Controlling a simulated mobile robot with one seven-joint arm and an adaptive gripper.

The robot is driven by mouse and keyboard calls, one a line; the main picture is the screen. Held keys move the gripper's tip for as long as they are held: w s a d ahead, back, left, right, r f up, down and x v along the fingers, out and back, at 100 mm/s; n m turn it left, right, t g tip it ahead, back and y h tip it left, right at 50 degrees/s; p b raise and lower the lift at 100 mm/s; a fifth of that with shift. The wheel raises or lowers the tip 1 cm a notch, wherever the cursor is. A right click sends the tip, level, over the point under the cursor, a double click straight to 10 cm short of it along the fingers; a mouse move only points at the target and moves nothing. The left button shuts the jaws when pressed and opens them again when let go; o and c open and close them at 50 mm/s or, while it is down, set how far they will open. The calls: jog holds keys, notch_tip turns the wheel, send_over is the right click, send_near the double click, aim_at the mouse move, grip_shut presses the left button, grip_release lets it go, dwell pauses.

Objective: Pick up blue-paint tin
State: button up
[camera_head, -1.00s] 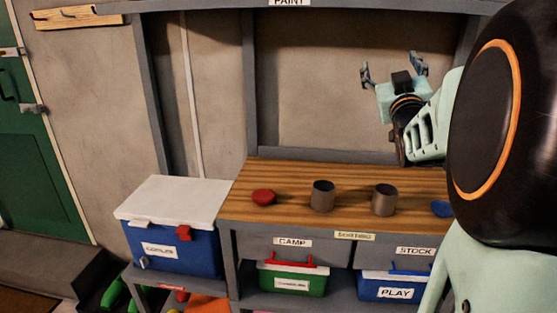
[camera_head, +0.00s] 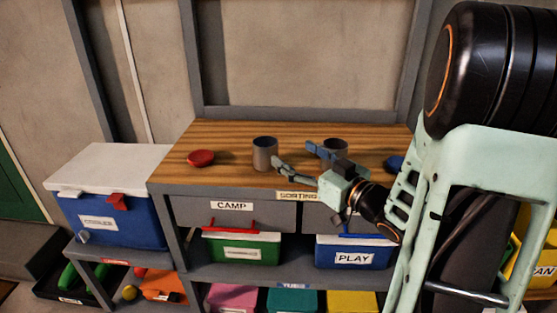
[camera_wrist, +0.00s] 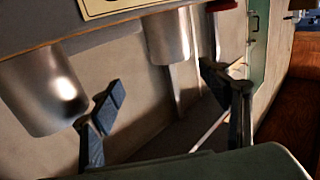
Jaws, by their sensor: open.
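Two plain grey metal tins stand upright on the wooden bench top: a left tin (camera_head: 264,155) and a right tin (camera_head: 336,146). No paint colour shows inside either tin, so I cannot tell which is blue. My gripper (camera_head: 295,154) is open and empty at the bench's front edge, its fingers pointing towards the tins. In the wrist view, which looks upside down, the left tin (camera_wrist: 168,38) appears beyond the gap between the fingers (camera_wrist: 160,82). The right tin (camera_wrist: 40,95) lies outside them, close to one finger. A finger partly covers the right tin in the head view.
A red round lid or dish (camera_head: 201,158) lies left of the tins; a blue one (camera_head: 396,162) lies to the right, partly behind my arm. A blue cooler (camera_head: 115,220) with a white lid stands left of the bench. Labelled drawers and bins sit below.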

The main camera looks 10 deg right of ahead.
aim_at(258, 143)
jog(key=shift+s+a+f+y, duration=0.3)
jog(key=shift+s+f+y, duration=0.15)
jog(key=shift+f, duration=0.2)
jog(key=x, duration=0.3)
jog(key=b+x, duration=0.1)
jog(key=x, duration=0.3)
jog(key=b+x, duration=0.1)
jog(key=x, duration=0.2)
jog(key=shift+w+a+f, duration=0.25)
jog(key=shift+a+f, duration=0.1)
jog(key=shift+a, duration=0.05)
jog(key=shift+c, duration=0.5)
jog(key=c, duration=1.3)
